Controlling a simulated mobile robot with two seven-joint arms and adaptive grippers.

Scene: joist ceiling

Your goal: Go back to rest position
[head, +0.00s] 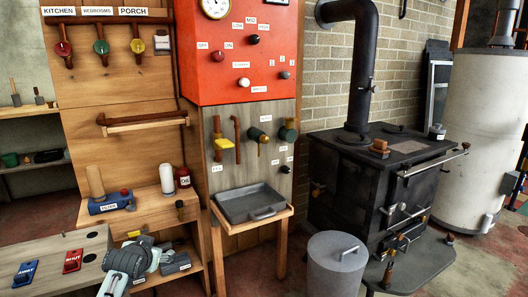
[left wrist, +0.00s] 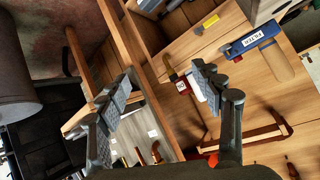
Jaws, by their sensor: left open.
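My left gripper (head: 138,254) is at the lower left of the head view, in front of the lower wooden shelf. In the left wrist view its two grey fingers (left wrist: 160,82) are spread apart, with nothing held between them. My right gripper is in neither view.
A panel with blue and red labelled plates (head: 45,262) lies at lower left. A grey tray (head: 250,202) sits on a wooden stand. A lidded grey bin (head: 336,268) and a black stove (head: 365,195) are to the right. Some floor shows between stand and bin.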

